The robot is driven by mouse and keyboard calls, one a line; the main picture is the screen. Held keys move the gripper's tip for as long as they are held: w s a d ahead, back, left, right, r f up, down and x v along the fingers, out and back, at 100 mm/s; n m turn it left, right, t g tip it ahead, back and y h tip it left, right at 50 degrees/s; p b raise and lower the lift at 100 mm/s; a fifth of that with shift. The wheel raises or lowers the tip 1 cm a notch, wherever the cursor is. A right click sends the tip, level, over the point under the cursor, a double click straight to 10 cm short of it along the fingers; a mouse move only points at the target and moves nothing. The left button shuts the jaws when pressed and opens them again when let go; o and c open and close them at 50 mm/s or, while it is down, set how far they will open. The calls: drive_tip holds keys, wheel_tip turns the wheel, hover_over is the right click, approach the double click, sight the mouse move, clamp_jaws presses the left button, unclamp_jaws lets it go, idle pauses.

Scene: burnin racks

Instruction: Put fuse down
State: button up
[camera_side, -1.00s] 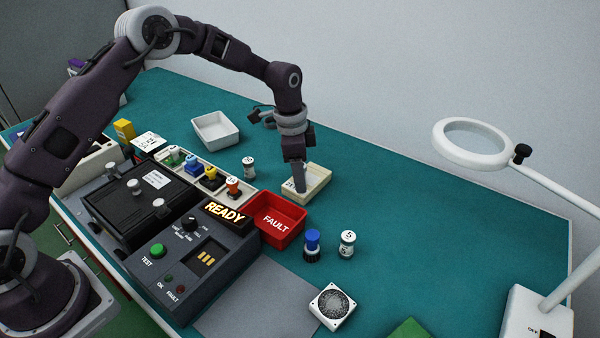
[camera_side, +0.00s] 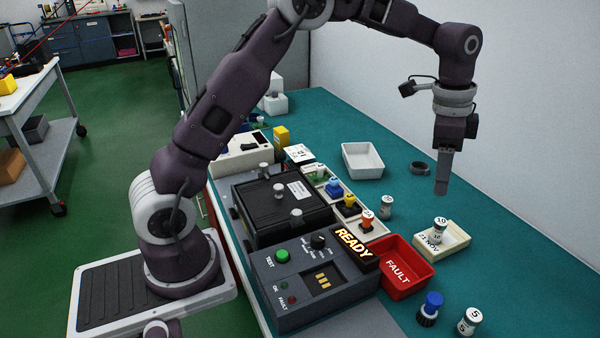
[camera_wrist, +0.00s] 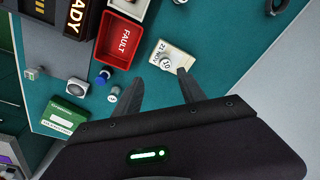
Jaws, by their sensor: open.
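A white cylindrical fuse (camera_side: 438,232) marked 10 stands upright in a cream tray (camera_side: 460,239) labelled 21 NOV, right of the red bin. My gripper (camera_side: 441,190) hangs above the tray, pointing down, clear of the fuse with a gap. In the wrist view the fuse (camera_wrist: 166,63) sits in the cream tray (camera_wrist: 184,60), just beyond my open, empty fingers (camera_wrist: 157,82).
The red FAULT bin (camera_side: 407,286) and the tester with its READY sign (camera_side: 353,242) lie left of the tray. Similar cylinders stand nearby, one (camera_side: 386,207) behind, one (camera_side: 469,322) in front, beside a blue-topped part (camera_side: 431,308). A white tray (camera_side: 362,161) is farther back.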

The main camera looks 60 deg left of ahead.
drive_tip(key=s+a+r+n+t+y, duration=0.1)
drive_tip(key=s+r+n, duration=0.1)
drive_tip(key=s+r, duration=0.5)
drive_tip(key=s+a+r+n+t, duration=0.1)
drive_tip(key=s+r+n, duration=0.25)
drive_tip(key=s, duration=0.65)
drive_tip(key=s+f+n+t, duration=0.1)
drive_tip(key=s+n, duration=0.1)
drive_tip(key=s, duration=0.6)
drive_tip(key=s+a+f+n+t, duration=0.1)
drive_tip(key=s+f+n, duration=0.1)
drive_tip(key=s, duration=0.6)
drive_tip(key=shift+s+n, duration=0.35)
drive_tip(key=shift+s, duration=0.05)
